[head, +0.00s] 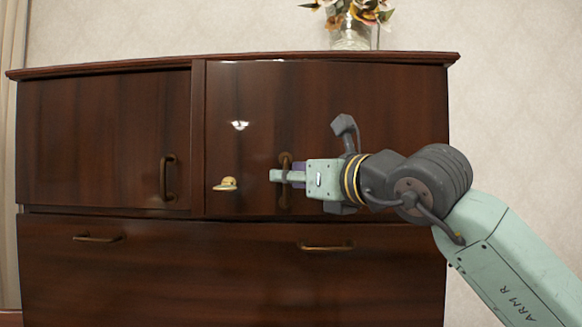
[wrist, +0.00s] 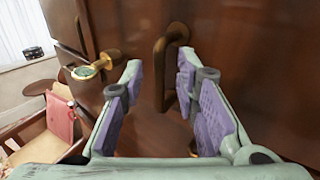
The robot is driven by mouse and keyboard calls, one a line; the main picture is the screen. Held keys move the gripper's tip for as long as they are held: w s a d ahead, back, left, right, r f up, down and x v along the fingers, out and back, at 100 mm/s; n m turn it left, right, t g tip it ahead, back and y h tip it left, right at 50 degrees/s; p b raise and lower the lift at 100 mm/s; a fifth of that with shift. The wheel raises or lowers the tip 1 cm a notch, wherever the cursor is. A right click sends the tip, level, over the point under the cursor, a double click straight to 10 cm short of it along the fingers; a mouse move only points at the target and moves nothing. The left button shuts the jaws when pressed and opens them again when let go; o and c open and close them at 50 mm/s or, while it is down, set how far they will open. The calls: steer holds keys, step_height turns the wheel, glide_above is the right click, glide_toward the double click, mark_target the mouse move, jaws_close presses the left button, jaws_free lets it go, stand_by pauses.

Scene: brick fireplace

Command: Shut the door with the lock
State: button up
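The dark wood cabinet's upper right door (head: 345,95) bears a brass lock or key (head: 226,184) near its lower left edge and a vertical bronze handle (head: 286,205). The door looks flush or nearly flush with the front; I cannot tell whether a small gap is left. My gripper (head: 273,176) is in front of the handle. In the wrist view my gripper (wrist: 160,65) has its fingers apart, with the handle (wrist: 160,75) between or just beyond the fingertips; contact is unclear. The brass lock (wrist: 108,61) sticks out left of the fingers in that view.
The upper left door (head: 100,140) has its own handle (head: 167,178) and looks shut. A wide drawer (head: 200,275) lies below. A glass vase of flowers (head: 350,32) stands on the cabinet top. The wrist view shows a chair with a pink cushion (wrist: 60,118) at left.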

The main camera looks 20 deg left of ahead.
steer(key=shift+w+a, duration=0.15)
steer(key=shift+a, duration=0.1)
steer(key=shift+c, duration=0.5)
jaws_close()
stand_by(0.4)
